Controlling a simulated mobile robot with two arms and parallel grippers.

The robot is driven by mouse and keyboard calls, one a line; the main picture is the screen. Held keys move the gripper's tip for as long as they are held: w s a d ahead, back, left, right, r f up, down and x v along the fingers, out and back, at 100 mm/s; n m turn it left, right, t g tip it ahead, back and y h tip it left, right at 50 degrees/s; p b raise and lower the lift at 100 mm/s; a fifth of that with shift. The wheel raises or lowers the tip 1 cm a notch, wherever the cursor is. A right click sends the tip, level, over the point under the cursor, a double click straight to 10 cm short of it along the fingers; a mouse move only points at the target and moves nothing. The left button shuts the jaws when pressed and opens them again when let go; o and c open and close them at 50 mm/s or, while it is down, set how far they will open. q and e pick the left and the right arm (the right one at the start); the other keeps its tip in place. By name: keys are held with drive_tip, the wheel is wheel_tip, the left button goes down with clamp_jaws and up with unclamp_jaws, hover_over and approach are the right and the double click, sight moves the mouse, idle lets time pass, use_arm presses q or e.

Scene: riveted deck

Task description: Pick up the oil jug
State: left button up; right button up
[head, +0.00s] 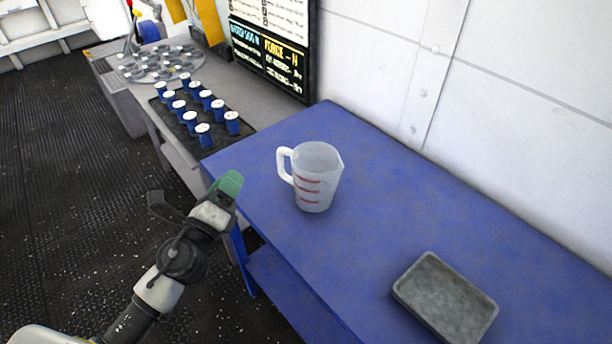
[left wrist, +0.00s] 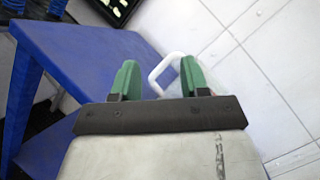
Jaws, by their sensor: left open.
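The oil jug (head: 319,178) is a translucent white pitcher with red marks. It stands upright on the blue table (head: 375,190), with its handle towards the left. My left gripper (head: 229,184) is at the table's left edge, to the left of the jug and apart from it in the head view. In the left wrist view, my left gripper (left wrist: 156,78) is open with two green fingers. The white jug handle (left wrist: 165,70) shows beyond and between the fingertips, near the right finger. The jug's body is mostly hidden behind that finger. My right gripper is not in view.
A grey tray (head: 446,297) lies on the table's near right. Several blue cups with white tops (head: 204,128) stand on a dark mat at the back left, beside a sign board (head: 270,45). A white wall (head: 480,90) runs behind the table.

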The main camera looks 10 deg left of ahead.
sight(281, 170)
use_arm(q)
drive_tip(key=m+g+h, duration=0.1)
drive_tip(key=m+h, duration=0.1)
drive_tip(key=m, duration=0.2)
drive_tip(key=w+d+f+m+g+h, duration=0.1)
drive_tip(key=m+h, duration=0.1)
drive_tip(key=m, duration=0.2)
drive_tip(key=w+d+f+m+g+h, duration=0.1)
drive_tip(key=m+g+h, duration=0.1)
drive_tip(key=m, duration=0.2)
drive_tip(key=shift+w+m, duration=0.1)
drive_tip(key=shift+m, duration=0.2)
drive_tip(key=shift+w+f+m, duration=0.15)
drive_tip(key=shift+f+m, duration=0.1)
drive_tip(key=shift+m, duration=0.25)
drive_tip(key=shift+g, duration=0.4)
drive_tip(key=p+x, duration=0.1)
drive_tip(key=x, duration=0.3)
drive_tip(key=shift+w+d, duration=0.3)
drive_tip(key=x, duration=0.6)
drive_tip(key=shift+f, duration=0.1)
drive_tip(key=shift+a, duration=0.1)
clamp_jaws()
